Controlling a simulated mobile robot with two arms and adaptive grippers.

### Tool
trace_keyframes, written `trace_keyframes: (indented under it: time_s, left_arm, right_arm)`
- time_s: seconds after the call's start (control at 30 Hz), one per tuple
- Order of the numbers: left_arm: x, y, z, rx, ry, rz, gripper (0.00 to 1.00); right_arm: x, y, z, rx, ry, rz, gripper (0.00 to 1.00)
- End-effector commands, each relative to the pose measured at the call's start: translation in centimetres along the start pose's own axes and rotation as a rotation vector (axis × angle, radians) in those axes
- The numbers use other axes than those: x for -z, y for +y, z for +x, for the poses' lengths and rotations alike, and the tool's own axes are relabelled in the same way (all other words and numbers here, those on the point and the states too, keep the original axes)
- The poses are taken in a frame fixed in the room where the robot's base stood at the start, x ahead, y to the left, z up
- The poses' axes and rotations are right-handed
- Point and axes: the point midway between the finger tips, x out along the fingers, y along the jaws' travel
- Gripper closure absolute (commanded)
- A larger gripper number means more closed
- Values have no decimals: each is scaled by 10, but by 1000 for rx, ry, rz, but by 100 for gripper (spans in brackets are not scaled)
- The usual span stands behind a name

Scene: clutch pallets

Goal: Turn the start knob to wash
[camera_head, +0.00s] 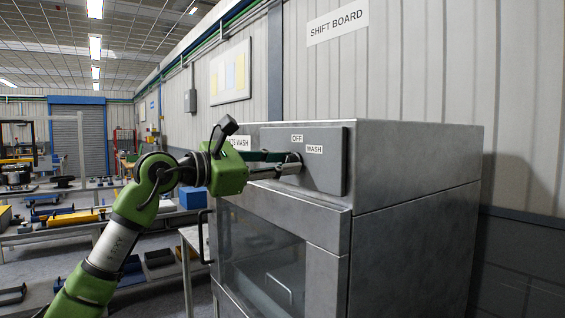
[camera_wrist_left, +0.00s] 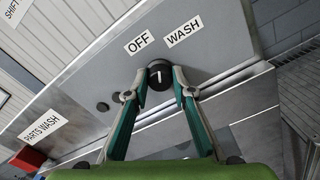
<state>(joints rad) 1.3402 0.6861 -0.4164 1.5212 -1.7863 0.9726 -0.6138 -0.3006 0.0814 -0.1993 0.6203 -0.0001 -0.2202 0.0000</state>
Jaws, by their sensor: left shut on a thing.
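The dark start knob (camera_wrist_left: 159,74) sits on the grey control panel (camera_head: 334,170) of the parts washer. My left gripper (camera_wrist_left: 160,84) is shut on the knob, one finger on each side. In the wrist view the knob's white mark points roughly up the picture, between the OFF label (camera_wrist_left: 140,43) and the WASH label (camera_wrist_left: 183,33). In the head view my left gripper (camera_head: 287,164) reaches the panel from the left, just below the OFF label (camera_head: 297,138) and left of the WASH label (camera_head: 314,149). The knob is mostly hidden there by the fingers. My right gripper is out of view.
The washer's steel body (camera_head: 415,165) fills the right, with a glass door (camera_head: 262,255) below the panel and a dark door handle (camera_head: 203,237). A red part (camera_wrist_left: 27,158) shows at lower left in the wrist view. Loaded shelves (camera_head: 60,235) stand left behind my arm.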

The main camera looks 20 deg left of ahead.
Motion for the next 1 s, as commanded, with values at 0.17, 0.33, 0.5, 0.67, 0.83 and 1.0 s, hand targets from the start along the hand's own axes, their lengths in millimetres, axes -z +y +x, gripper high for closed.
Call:
trace_keyframes:
  time_s: [0.17, 0.33, 0.5, 0.67, 0.83, 1.0]
  left_arm:
    - [0, 0, 0, -1, 1, 164, 98]
    - [0, 0, 0, -1, 1, 304, 98]
    - [0, 0, 0, -1, 0, 414, 98]
    - [0, 0, 0, -1, 1, 488, 98]
    - [0, 0, 0, -1, 0, 531, 98]
    - [0, 0, 0, -1, -1, 549, 98]
  right_arm:
    - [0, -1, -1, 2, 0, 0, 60]
    - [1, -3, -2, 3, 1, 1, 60]
    - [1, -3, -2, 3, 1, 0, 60]
    - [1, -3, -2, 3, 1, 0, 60]
    - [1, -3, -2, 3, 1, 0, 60]
    - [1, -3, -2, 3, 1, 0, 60]
